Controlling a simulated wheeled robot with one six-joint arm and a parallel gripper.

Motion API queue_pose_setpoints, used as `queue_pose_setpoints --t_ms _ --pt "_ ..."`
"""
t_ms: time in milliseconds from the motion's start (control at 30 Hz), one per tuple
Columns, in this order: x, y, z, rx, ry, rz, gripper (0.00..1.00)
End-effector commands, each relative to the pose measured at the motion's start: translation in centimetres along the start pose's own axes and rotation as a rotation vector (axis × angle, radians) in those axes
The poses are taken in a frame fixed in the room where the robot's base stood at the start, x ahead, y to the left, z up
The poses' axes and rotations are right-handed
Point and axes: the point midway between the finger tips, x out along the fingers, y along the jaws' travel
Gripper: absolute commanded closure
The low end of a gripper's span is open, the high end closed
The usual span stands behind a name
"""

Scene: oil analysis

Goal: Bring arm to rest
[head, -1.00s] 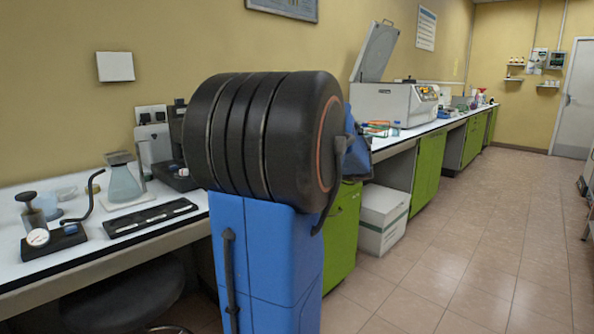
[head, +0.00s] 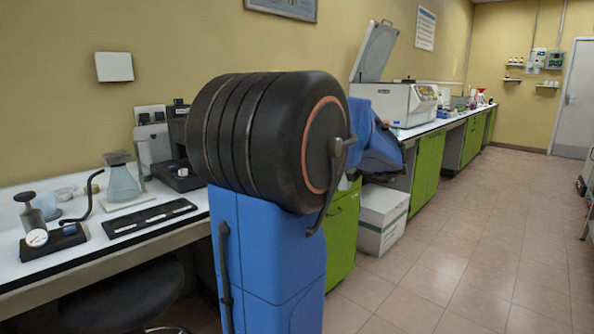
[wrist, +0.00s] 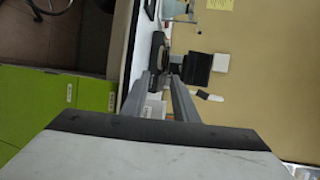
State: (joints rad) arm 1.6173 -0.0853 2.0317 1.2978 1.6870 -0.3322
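My arm fills the middle of the head view, with a large black joint on a blue column and a blue link reaching out behind it to the right. My gripper is hidden behind the joint in that view. In the wrist view, the two grey fingers of my gripper (wrist: 159,78) stand apart with a gap between them. I see nothing held; the bench and wall show beyond the fingers.
A white bench (head: 25,272) with a flask (head: 121,184) and a black tray (head: 150,217) lies left. A white analyser (head: 392,104) with its lid up stands behind my arm. White boxes (head: 382,219) sit on the floor. The tiled aisle (head: 455,270) at right is clear.

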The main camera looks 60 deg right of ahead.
Motion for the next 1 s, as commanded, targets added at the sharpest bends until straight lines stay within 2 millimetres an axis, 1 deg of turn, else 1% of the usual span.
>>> queue_pose_setpoints --t_ms 367,467,567,667,800,1000 --pt "0.1 0.0 0.0 0.000 -0.001 0.001 0.74" --pt "0.7 0.1 0.5 -0.001 -0.011 0.013 0.74" --pt "2.2 0.4 1.7 -0.005 -0.038 0.044 0.74" --pt "4.5 1.0 3.6 -0.010 -0.078 0.095 0.74" --pt "7.5 2.1 6.6 -0.026 -0.136 0.176 0.74" --pt "11.0 3.9 11.1 -0.061 -0.212 0.289 0.74"
